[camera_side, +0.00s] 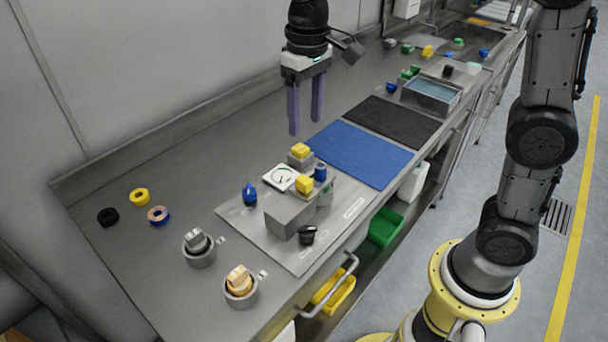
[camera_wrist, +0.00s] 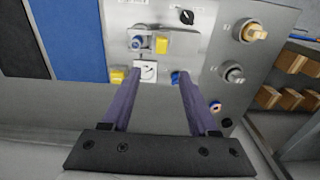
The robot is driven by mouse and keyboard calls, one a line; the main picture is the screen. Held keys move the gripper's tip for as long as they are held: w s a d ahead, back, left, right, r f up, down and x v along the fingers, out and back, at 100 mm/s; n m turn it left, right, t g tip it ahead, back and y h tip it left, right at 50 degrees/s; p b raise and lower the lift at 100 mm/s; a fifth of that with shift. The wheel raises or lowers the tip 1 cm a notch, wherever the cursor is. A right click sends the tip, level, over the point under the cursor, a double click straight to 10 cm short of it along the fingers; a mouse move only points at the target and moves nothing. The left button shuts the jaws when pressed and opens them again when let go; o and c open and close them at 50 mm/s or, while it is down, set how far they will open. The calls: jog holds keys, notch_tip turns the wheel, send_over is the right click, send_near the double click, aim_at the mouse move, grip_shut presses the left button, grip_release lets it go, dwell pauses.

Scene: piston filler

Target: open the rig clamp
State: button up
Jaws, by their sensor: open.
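The rig sits on a light metal plate (camera_side: 240,221), also in the wrist view (camera_wrist: 206,70). It carries a grey block (camera_side: 287,215), two yellow blocks (camera_side: 305,184) (camera_side: 300,151), a blue-topped cylinder (camera_side: 320,172), a white dial gauge (camera_side: 280,177), a blue knob (camera_side: 250,193) and a black knob (camera_side: 307,235). I cannot tell which part is the clamp. My gripper (camera_side: 305,127) is open and empty, high above the rig's far side. In the wrist view, the gauge (camera_wrist: 146,70) and blue knob (camera_wrist: 175,77) appear between or beside its purple fingers (camera_wrist: 159,74).
A blue mat (camera_side: 362,154) and black mat (camera_side: 392,121) lie right of the plate. Two round sockets with a grey knob (camera_side: 198,240) and an orange knob (camera_side: 239,281) stand at front left. Several rings (camera_side: 140,195) lie behind them. A wall runs along the back.

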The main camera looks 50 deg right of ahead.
aim_at(304, 179)
jog(key=f, duration=1.4)
jog(key=shift+a+f, duration=0.2)
jog(key=shift+f, duration=0.2)
grip_shut()
jog(key=shift+r, duration=0.1)
dwell(0.7)
